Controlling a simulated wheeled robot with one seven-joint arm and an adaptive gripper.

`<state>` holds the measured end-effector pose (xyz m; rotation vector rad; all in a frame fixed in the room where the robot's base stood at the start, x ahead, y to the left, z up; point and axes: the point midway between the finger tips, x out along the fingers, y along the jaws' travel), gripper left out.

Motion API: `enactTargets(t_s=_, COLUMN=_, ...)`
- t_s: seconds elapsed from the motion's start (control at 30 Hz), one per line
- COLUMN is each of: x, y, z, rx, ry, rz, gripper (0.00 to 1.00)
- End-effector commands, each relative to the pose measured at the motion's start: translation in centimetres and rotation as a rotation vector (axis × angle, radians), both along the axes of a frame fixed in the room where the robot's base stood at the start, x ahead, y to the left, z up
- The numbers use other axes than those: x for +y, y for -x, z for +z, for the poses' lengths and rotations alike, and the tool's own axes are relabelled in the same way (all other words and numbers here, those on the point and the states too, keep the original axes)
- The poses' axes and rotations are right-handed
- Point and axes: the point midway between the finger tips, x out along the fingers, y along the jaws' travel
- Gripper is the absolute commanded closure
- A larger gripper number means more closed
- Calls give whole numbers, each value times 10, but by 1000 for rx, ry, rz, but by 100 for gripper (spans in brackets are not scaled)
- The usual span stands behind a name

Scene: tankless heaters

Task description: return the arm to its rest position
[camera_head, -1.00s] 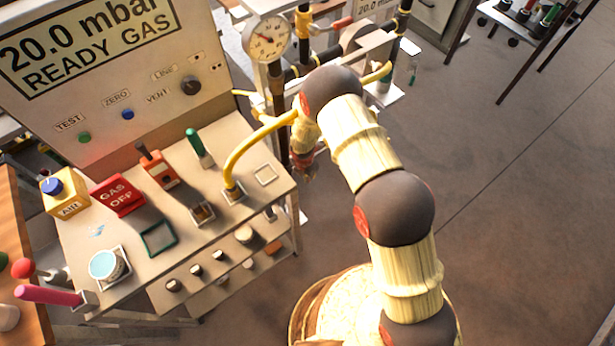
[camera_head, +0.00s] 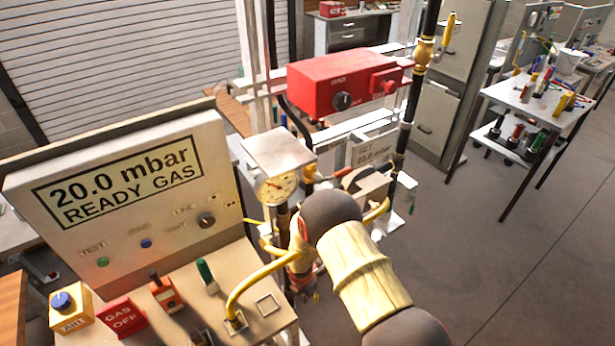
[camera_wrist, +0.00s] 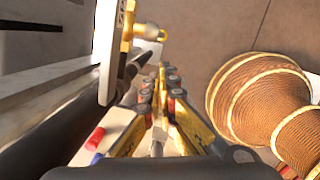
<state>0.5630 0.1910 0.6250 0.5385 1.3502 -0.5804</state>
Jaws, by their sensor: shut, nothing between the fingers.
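My arm reaches up from the lower right of the head view and bends down beside the gas test bench (camera_head: 150,190). My gripper (camera_head: 308,290) hangs beyond the elbow, just right of the bench and below the pressure gauge (camera_head: 277,187); it is small and partly hidden there. In the wrist view my gripper (camera_wrist: 162,80) shows its two fingers close together, shut and empty. A pale panel with a yellow fitting (camera_wrist: 127,35) is close to the left of the fingers.
A yellow hose (camera_head: 255,280) arches from the bench top towards the pipes by my arm. A red control box (camera_head: 340,82) and a dark vertical pipe (camera_head: 412,105) stand behind. A tool cart (camera_head: 530,100) is at the right. The floor (camera_head: 500,250) right of my arm is clear.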

Motion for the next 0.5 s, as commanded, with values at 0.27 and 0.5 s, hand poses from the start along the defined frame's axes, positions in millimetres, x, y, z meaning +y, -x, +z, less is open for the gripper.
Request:
enactTargets(t_s=0.27, x=-5, y=4, z=-1, rx=4, ry=2, rz=-124, gripper=100)
enactTargets(t_s=0.5, x=-37, y=58, z=-3, rx=80, ry=81, rz=-509, gripper=100)
